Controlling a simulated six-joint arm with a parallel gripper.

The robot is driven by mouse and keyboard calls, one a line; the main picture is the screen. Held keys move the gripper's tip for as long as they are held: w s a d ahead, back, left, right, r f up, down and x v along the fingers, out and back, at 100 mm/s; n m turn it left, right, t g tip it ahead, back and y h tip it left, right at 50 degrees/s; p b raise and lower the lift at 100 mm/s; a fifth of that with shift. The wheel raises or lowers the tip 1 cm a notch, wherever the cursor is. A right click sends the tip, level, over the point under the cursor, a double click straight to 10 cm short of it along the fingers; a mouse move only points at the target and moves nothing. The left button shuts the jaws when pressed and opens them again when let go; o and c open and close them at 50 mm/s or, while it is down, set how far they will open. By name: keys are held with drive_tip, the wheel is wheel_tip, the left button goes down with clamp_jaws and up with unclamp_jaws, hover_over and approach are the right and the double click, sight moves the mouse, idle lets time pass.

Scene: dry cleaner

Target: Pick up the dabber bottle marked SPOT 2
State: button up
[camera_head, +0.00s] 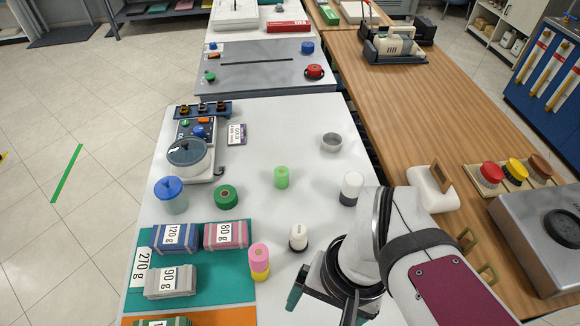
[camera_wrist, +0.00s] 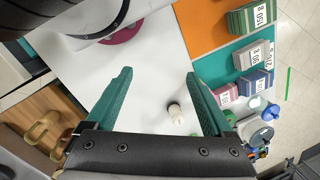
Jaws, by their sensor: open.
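A small white dabber bottle (camera_head: 298,239) stands upright on the white table; small dark print shows on it, too small to read for sure. In the wrist view the white bottle (camera_wrist: 175,112) appears small between the two teal fingers, beyond them. My gripper (camera_wrist: 158,73) is open and empty. In the head view one teal finger (camera_head: 295,298) shows just below the bottle, with the wrist to its lower right. The gripper does not touch the bottle.
A pink-and-yellow stack (camera_head: 259,262) stands close left of the bottle. A green cylinder (camera_head: 281,177), a white-and-black bottle (camera_head: 351,188) and a grey bowl (camera_head: 331,142) stand farther back. Labelled bundles (camera_head: 226,235) lie on a teal mat (camera_head: 214,285) at the left. The table around the bowl is clear.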

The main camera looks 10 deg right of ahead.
drive_tip(key=w+f+m+g+y, duration=0.1)
drive_tip(key=w+m+g+y, duration=0.15)
drive_tip(key=w+m, duration=0.2)
drive_tip(key=m+t+y, duration=0.8)
drive_tip(key=m, duration=0.4)
approach(298, 243)
wheel_tip(298, 243, up, 3)
drive_tip(key=w+d, duration=0.1)
drive_tip(key=d, duration=0.2)
drive_tip(key=x, duration=1.6)
drive_tip(key=shift+r, duration=0.1)
clamp_jaws()
